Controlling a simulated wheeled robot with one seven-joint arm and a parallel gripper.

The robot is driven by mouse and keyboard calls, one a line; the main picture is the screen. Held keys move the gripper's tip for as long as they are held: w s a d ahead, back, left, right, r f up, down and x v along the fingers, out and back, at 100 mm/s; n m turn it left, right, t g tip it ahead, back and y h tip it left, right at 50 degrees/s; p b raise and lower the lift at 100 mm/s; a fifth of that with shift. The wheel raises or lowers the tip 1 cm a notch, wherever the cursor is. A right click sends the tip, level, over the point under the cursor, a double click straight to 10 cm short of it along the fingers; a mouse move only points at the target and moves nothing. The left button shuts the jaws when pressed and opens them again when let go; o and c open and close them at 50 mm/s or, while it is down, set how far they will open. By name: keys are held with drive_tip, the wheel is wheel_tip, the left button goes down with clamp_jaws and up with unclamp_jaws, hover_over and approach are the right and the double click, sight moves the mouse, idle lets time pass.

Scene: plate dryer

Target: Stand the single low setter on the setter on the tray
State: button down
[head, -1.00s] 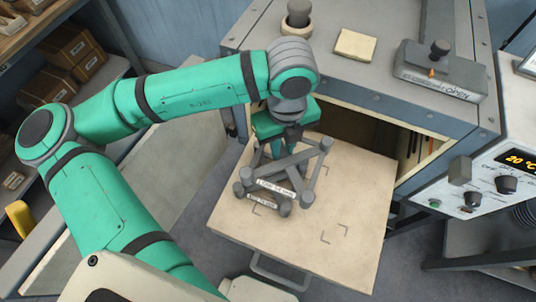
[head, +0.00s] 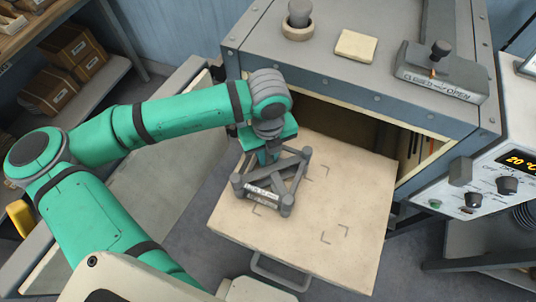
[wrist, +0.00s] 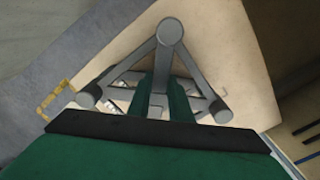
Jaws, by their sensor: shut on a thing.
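The grey triangular low setter (head: 287,170), with round posts at its corners and a white label on its front bar, is in my gripper (head: 272,158). In the wrist view its frame (wrist: 172,32) spreads around my two green fingers (wrist: 163,105), which are shut on its middle bar. It is over the setter on the tray (head: 267,205), closely lined up with it, and hides most of it. I cannot tell whether their posts touch. The pale tray (head: 345,210) is pulled out, with dark corner marks on it.
The dryer (head: 350,85) stands open behind the tray. A tray handle (head: 275,277) juts out in front. A control box (head: 500,185) is at the right. The tray's right and front parts are clear.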

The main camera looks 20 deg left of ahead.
sight(268, 158)
drive_tip(key=shift+f, duration=0.5)
drive_tip(key=c, duration=1.6)
unclamp_jaws()
wheel_tip(268, 158, up, 13)
drive_tip(key=shift+r, duration=0.1)
